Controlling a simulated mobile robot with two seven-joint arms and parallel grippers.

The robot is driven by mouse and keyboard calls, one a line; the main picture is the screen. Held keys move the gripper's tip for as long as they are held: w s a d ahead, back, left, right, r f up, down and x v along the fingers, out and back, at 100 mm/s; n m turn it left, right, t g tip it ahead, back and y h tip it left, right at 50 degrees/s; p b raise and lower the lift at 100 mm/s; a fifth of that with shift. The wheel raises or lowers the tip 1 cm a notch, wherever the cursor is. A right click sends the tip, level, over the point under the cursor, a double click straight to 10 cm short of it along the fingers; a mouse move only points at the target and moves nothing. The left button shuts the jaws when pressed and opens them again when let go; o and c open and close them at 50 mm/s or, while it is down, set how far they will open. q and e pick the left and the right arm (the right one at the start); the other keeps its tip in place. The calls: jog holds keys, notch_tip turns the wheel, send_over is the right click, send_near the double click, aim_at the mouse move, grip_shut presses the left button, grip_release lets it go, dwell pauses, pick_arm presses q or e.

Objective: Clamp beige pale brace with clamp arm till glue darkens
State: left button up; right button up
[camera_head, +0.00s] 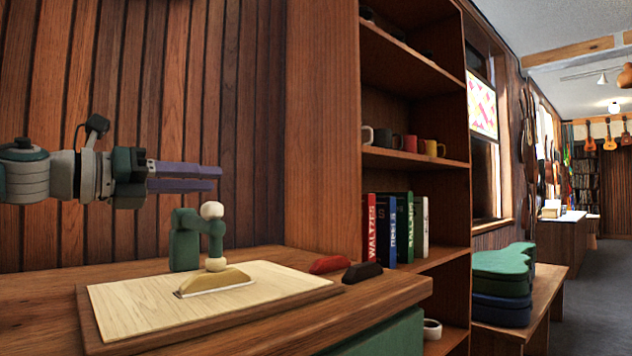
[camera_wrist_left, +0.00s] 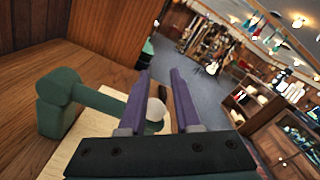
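The beige brace (camera_head: 215,281) lies on a pale wooden board (camera_head: 130,307), with a thin pale line, perhaps glue, along its base. A green clamp (camera_head: 185,243) stands behind it; its arm is lowered and its white lower tip (camera_head: 215,264) appears to rest on the brace. A white ball knob (camera_head: 212,210) tops the arm. My left gripper (camera_head: 218,178) is above the clamp, purple fingers apart from the knob. In the left wrist view the fingers (camera_wrist_left: 163,75) are open, with the white knob (camera_wrist_left: 154,110) seen between them. The brace is hidden there. My right gripper is not in view.
A red block (camera_head: 330,264) and a black block (camera_head: 362,272) lie on the workbench (camera_head: 395,290) right of the board. A shelf with books (camera_head: 405,225) and mugs (camera_head: 410,144) stands at the right. A plank wall closes the back; air above the board is free.

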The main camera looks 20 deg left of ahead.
pick_arm(q)
jog(key=o, duration=0.5)
jog(key=shift+f, duration=0.1)
jog(key=shift+o, duration=0.2)
notch_tip(320, 180, up, 20)
jog(key=p, duration=0.8)
jog(key=shift+p, duration=0.3)
